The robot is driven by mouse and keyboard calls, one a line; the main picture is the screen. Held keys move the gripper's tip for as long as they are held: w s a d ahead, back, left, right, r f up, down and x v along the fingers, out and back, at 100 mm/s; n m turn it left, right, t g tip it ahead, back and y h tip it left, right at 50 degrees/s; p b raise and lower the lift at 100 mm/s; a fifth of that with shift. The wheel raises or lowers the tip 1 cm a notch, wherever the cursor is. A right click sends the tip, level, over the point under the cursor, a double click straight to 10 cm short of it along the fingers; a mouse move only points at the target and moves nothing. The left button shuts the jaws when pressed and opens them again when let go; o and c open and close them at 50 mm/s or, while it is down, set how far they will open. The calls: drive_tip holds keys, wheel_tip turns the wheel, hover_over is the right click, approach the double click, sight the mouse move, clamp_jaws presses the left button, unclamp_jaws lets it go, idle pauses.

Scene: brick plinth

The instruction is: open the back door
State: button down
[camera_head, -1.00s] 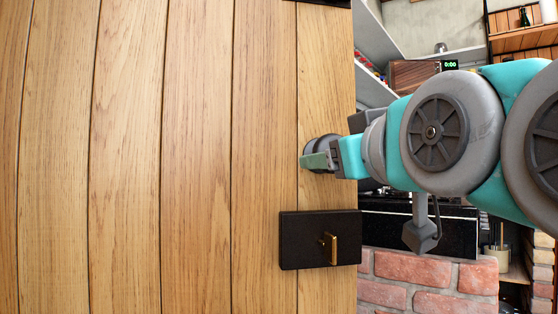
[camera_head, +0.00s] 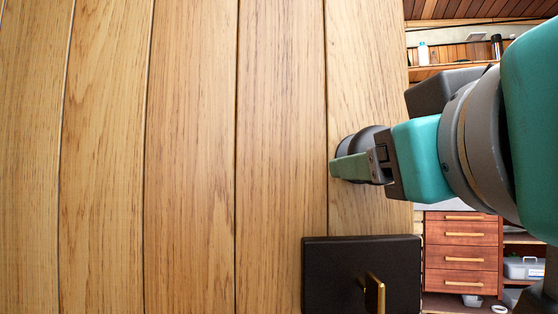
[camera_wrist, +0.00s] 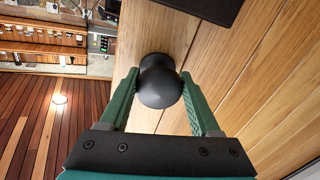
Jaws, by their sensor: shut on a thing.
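The back door (camera_head: 190,150) is a wooden plank door that fills the left and middle of the head view. Its round black knob (camera_head: 372,140) sits near the right edge of the door, above a black lock plate (camera_head: 335,262) with a brass turn piece (camera_head: 375,293). My gripper (camera_head: 350,166) comes in from the right and is shut on the knob. In the wrist view the knob (camera_wrist: 160,82) is between the two green fingers (camera_wrist: 160,100). The far side of the knob is hidden.
Past the door's right edge are a wooden drawer cabinet (camera_head: 461,254) and a shelf (camera_head: 440,70) with bottles. The wrist view shows a wide plank floor (camera_wrist: 50,120) with free room beside the door.

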drive_tip(key=shift+s+r+h, duration=0.15)
drive_tip(key=shift+s+h, duration=0.15)
drive_tip(key=shift+s, duration=0.65)
drive_tip(key=shift+c, duration=0.6)
unclamp_jaws()
drive_tip(key=s, duration=0.7)
drive_tip(key=shift+s+p, duration=0.35)
drive_tip(key=shift+s, duration=0.05)
drive_tip(key=shift+d, duration=0.1)
